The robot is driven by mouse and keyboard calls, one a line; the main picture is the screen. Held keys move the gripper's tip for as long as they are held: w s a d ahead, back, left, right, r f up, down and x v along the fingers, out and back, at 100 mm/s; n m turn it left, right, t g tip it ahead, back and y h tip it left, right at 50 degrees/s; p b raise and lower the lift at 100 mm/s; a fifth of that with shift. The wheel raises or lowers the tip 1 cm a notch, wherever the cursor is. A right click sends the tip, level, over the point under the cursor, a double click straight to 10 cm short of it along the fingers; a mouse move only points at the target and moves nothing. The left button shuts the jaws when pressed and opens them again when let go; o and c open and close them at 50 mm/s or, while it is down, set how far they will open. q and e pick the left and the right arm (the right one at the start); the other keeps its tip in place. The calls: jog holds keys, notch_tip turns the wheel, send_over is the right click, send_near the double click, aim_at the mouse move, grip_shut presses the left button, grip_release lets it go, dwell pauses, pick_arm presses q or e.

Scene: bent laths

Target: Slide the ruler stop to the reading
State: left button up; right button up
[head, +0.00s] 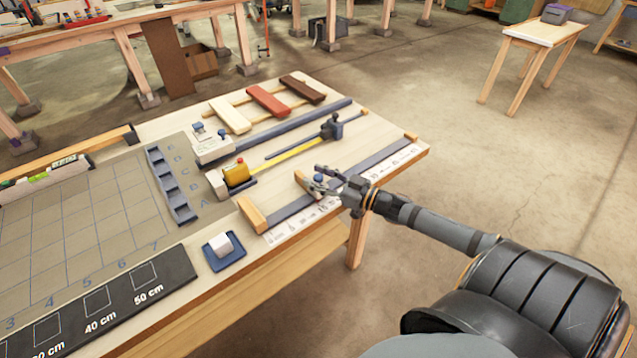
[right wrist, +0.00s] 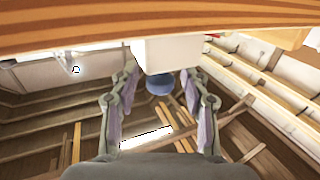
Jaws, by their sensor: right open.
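The ruler is a dark rail (head: 290,208) with a white numbered scale (head: 300,224) along the table's front right edge. Its stop has a blue knob (head: 318,178), largely hidden by my right gripper (head: 322,186). In the right wrist view the blue knob (right wrist: 159,83) shows between the open fingers, below a pale block (right wrist: 166,54). I see gaps on both sides of the knob. The exact reading at the stop is hidden. My left gripper is not in view.
Wooden end blocks (head: 252,214) close off the rail. Behind it lie a yellow tape measure (head: 237,174) and coloured slats (head: 267,101). Free floor lies to the right of the table.

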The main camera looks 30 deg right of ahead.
grip_shut()
dwell(0.5)
